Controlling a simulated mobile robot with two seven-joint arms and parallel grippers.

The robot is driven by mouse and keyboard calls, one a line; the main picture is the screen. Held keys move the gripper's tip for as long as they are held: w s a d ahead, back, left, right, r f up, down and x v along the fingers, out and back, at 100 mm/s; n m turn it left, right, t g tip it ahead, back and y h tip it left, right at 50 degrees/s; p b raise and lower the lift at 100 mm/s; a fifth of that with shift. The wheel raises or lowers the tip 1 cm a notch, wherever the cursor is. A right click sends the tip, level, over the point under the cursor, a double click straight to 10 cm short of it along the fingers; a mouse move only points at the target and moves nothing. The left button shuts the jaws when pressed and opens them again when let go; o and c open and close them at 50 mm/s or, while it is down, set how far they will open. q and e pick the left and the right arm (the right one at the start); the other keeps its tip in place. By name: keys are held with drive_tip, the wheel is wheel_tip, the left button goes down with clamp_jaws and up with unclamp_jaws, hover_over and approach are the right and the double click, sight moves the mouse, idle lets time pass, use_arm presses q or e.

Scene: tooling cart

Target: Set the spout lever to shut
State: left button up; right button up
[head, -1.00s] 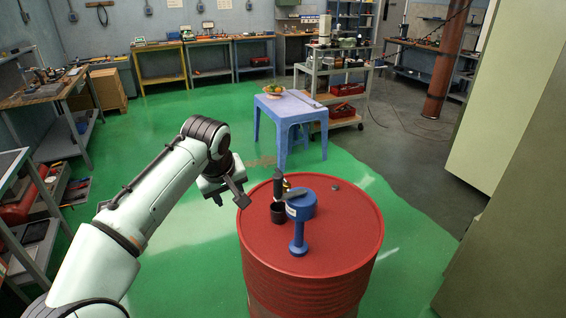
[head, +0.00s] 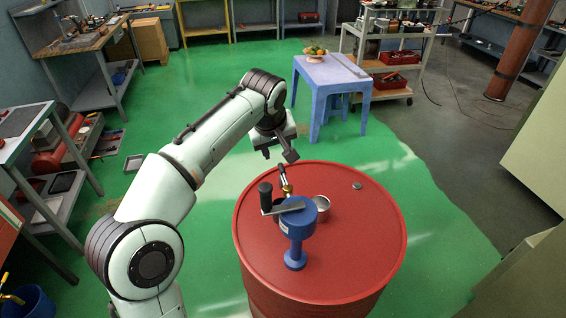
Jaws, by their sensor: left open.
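A red drum (head: 330,265) stands right of centre with a blue pump (head: 297,235) upright on its lid. The pump has a flat grey crank with a black grip (head: 265,196). Behind the crank a brass spout fitting (head: 287,188) shows, with a small lever (head: 283,173) sticking up from it. The crank and pump body hide part of the spout. My left gripper (head: 279,155) is open and empty, just beyond the lever near the drum's far rim, apart from it. My right gripper is not in view.
A small cap (head: 357,186) lies to the right. A blue table (head: 330,75) with a fruit bowl (head: 315,52) stands behind. Green floor around the drum is clear.

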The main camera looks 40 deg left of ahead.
sight(281, 167)
use_arm(q)
drive_tip(key=x, duration=1)
drive_tip(key=shift+w+f+b, duration=0.25)
drive_tip(key=shift+w+b, duration=0.05)
clamp_jaws()
